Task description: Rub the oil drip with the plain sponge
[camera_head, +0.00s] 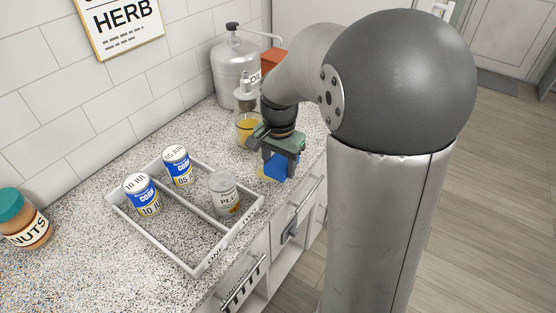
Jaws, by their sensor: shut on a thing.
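My gripper (279,160) is over the right end of the speckled counter, near its front edge. Its jaws are shut on a blue block (278,169), which looks like the sponge. The fingers cover part of the block, and I cannot tell whether it touches the counter. I cannot make out the oil drip; my gripper and arm hide part of the counter there.
A two-part tray (166,246) holds two corn cans (142,195) and a grey can (224,193). A nuts jar (25,219) stands at left. Behind my gripper are a glass with yellow contents (247,128), a metal canister (234,68) and an orange box (272,60).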

